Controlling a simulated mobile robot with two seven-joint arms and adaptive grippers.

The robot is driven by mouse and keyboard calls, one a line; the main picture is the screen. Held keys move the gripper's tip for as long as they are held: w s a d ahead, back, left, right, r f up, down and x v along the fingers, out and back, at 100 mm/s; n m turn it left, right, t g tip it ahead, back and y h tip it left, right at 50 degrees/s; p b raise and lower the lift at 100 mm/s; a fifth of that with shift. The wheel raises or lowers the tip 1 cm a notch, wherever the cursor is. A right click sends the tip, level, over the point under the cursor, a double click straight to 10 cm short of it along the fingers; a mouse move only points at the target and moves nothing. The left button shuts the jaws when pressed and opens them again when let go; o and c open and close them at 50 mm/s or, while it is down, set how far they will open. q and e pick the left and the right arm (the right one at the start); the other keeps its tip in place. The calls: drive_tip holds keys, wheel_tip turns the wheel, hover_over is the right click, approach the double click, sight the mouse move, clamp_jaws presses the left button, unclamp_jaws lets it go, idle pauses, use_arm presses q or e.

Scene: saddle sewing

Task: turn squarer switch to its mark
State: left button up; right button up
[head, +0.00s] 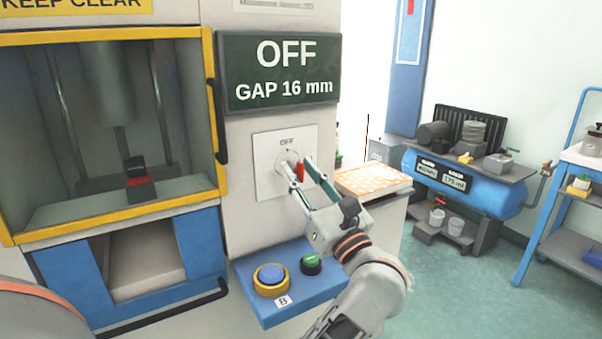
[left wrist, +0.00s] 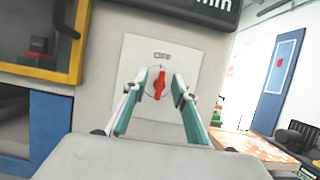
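The squarer switch is a round dial with a red handle (head: 299,171) on a pale square plate (head: 262,160) on the machine's front. In the left wrist view the red handle (left wrist: 160,86) stands nearly upright, under the word OFF on the plate (left wrist: 135,55). My left gripper (head: 295,164) is in front of the plate with its fingers apart. In the left wrist view my left gripper (left wrist: 159,77) has one finger on each side of the handle, with gaps visible; I cannot tell how deep the tips reach. My right gripper is not in view.
A dark display (head: 280,72) above the switch reads OFF, GAP 16 mm. Below, a blue box (head: 250,298) carries a blue button (head: 271,275) and a green button (head: 311,262). A yellow-framed guard (head: 222,150) is to the left. A blue tank (head: 470,190) stands at right.

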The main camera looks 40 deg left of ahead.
use_arm(q)
drive_tip(key=v, duration=0.7)
drive_tip(key=shift+d, duration=0.2)
drive_tip(key=shift+s+f, duration=0.1)
drive_tip(key=shift+f, duration=0.05)
